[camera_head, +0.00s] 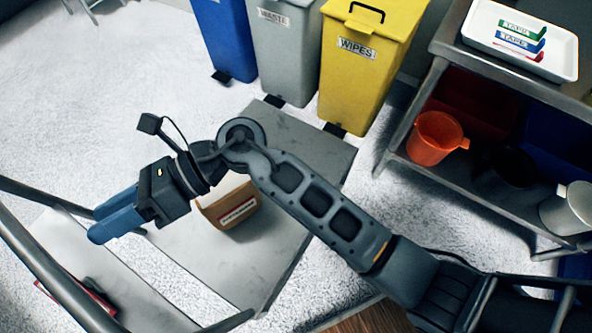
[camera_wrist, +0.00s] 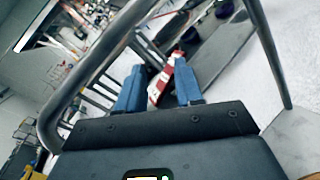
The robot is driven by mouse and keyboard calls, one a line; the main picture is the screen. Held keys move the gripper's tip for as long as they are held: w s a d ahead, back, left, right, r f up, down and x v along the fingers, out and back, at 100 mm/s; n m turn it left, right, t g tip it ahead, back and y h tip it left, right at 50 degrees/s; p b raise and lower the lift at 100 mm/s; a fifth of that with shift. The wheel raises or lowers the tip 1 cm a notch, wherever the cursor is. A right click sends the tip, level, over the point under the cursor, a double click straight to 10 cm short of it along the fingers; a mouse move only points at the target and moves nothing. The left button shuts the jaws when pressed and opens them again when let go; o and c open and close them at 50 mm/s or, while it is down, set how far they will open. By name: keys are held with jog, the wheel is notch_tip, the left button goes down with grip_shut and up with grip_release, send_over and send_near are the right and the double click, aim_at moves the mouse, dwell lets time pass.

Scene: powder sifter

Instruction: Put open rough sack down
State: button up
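A brown sack or box-like packet with a red-and-white label (camera_head: 232,207) stands on a grey flat platform (camera_head: 255,265). My arm passes over it and hides its upper part, so I cannot see whether its top is open. My gripper (camera_head: 103,220) is left of the packet and apart from it, pointing left with its two blue fingers. The wrist view shows a gap between the fingers (camera_wrist: 160,90). A red-and-white object (camera_wrist: 157,88) shows through this gap and seems to lie beyond the fingers. My gripper looks open and empty.
Grey metal rails (camera_head: 45,270) run below and left of my gripper. Blue (camera_head: 222,35), grey (camera_head: 285,50) and yellow (camera_head: 365,70) bins stand at the back. A shelf at right holds a white tray (camera_head: 478,38), an orange jug (camera_head: 432,138) and a pale jug (camera_head: 570,212).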

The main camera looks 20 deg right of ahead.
jog(key=s+d+r+m+t, duration=0.4)
jog(key=d+m+t, duration=0.2)
jog(key=m+t, duration=0.55)
jog(key=s+d+r+m+t, duration=0.3)
jog(key=d+m+t, duration=0.4)
jog(key=m, duration=0.7)
jog(key=s+d+f+m+h, duration=0.2)
jog(key=s+d+m+h, duration=0.6)
jog(key=d+m, duration=0.4)
jog(key=s+d+f+m+g+h, duration=0.1)
jog(key=s+d+f+m+h, duration=0.2)
jog(key=s+d+m+h, duration=0.6)
jog(key=s+d+m, duration=0.1)
jog(key=d+m, duration=0.2)
jog(key=shift+s+d, duration=0.25)
jog(key=shift+d, duration=0.05)
jog(key=shift+g, duration=0.25)
